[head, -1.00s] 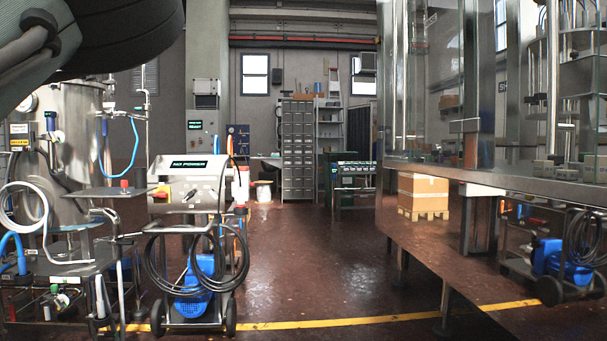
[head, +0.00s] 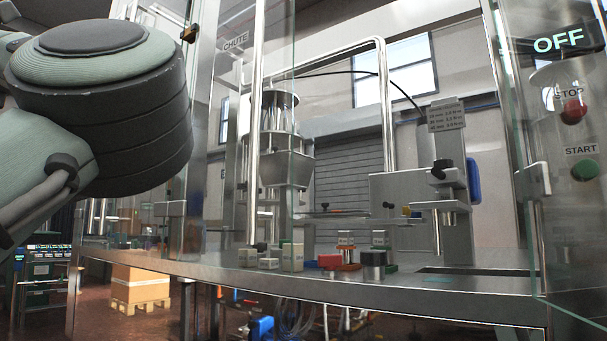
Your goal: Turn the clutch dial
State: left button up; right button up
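The filling machine stands behind clear glass panels in the head view. On its right side is a steel head unit (head: 415,196) with a black knob (head: 442,168) on its front, which may be the clutch dial; I see no marking that names it. A grey plate with several lines of small torque-like text (head: 446,115) sits above the knob. A vertical steel spindle (head: 437,232) hangs below it. A large grey-green link of my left arm fills the upper left. Neither of my grippers shows.
At right, a panel carries an OFF display (head: 558,40), a red STOP button (head: 572,110) and a green START button (head: 585,169). Glass edges (head: 290,130) stand in front.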

aim_at(442, 163)
jog(key=i+j+z, duration=0.1)
jog(key=z, duration=0.4)
jog(key=i+j+z, duration=0.2)
jog(key=z, duration=0.3)
jog(key=i+j+z, duration=0.3)
jog(key=z, duration=0.15)
jog(key=i+j+z, duration=0.3)
jog(key=j+z, duration=0.3)
jog(key=i+j, duration=0.05)
